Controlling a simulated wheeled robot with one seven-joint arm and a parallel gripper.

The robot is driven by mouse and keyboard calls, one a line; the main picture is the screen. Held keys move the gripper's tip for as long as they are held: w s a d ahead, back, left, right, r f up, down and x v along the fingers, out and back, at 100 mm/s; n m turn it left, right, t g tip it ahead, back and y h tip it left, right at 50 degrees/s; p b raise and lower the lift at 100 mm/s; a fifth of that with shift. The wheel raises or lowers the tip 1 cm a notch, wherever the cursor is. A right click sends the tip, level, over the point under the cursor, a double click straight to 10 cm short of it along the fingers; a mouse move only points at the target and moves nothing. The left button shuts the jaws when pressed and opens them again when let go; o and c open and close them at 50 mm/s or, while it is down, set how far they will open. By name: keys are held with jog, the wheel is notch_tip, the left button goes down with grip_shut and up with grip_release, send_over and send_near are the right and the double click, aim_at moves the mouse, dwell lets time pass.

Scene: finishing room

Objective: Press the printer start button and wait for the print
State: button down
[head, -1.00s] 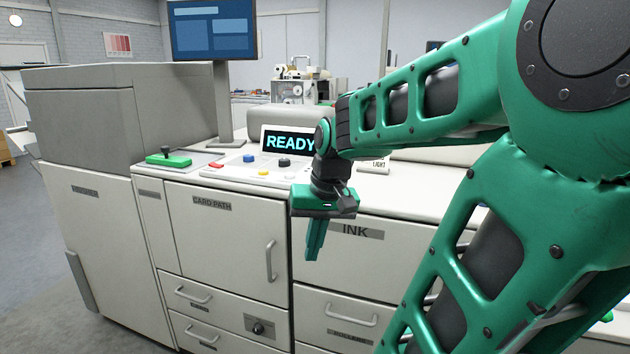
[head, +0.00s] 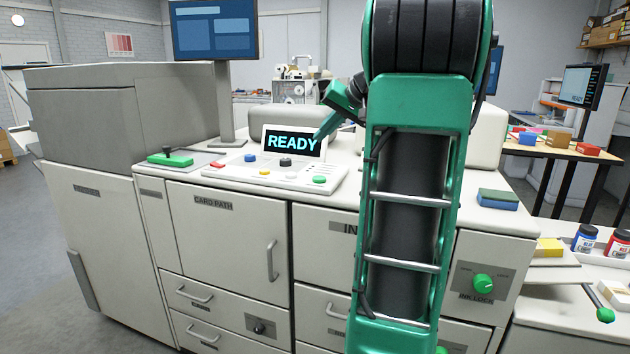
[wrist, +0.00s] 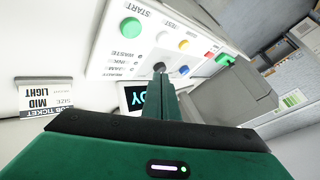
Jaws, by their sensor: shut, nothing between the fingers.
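The printer's start button is the green round button (head: 319,180) at the right end of the sloped control panel (head: 240,172). In the wrist view the green button (wrist: 130,28) sits beside the printed word START. The printer's display (head: 285,142) reads READY. My gripper (head: 320,134) is shut and empty, tilted down to the left, and overlaps the display's right edge in the head view. In the wrist view my gripper's fingertips (wrist: 160,68) appear near the black button (wrist: 158,67), apart from the green one. Whether the fingers touch anything cannot be told.
Yellow, blue, white, black and red buttons share the panel. A job ticket (wrist: 45,97) reading MID and LIGHT stands nearby. A green lever (head: 170,159) is to the left, a monitor (head: 214,28) above. A green-blue sponge-like block (head: 498,199) lies on the right counter.

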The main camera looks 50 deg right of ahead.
aim_at(322, 179)
jog(key=shift+f, duration=4.4)
jog(key=shift+s+f, duration=0.1)
jog(key=shift+f, duration=0.65)
jog(key=shift+r, duration=0.8)
jog(key=shift+r, duration=2.5)
